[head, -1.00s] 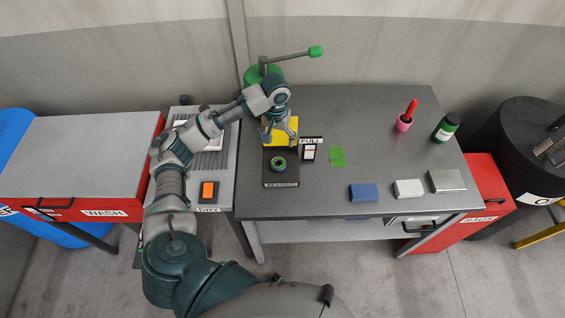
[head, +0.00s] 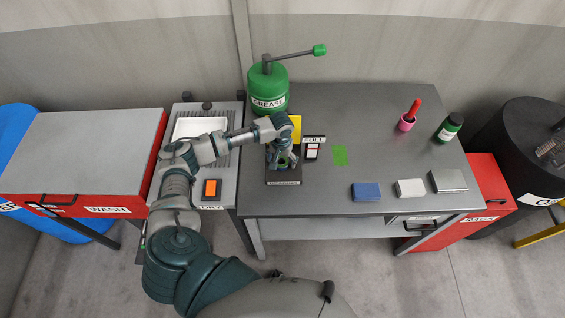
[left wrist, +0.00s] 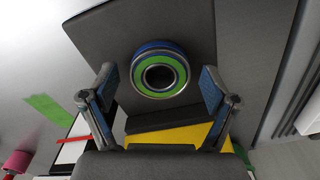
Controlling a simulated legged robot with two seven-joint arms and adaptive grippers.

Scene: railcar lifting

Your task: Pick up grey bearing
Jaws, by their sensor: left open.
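The bearing (left wrist: 160,72) is a ring with a green face, blue outer edge and grey metal rims. It lies on a dark plate (left wrist: 195,25) in the left wrist view. In the head view the bearing (head: 284,161) is partly hidden by my left gripper (head: 283,158), which is over the dark plate (head: 283,181) with a label on its front. My left gripper is open. In the left wrist view its two fingers stand on either side of the bearing, with a gap to each side. My right gripper is not in view.
A yellow panel (head: 296,128) and a FULL sign (head: 313,140) stand close to the gripper. A green grease canister (head: 268,88) with a lever is behind. Blue (head: 366,192) and white (head: 410,188) blocks lie to the right. The table's middle is mostly clear.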

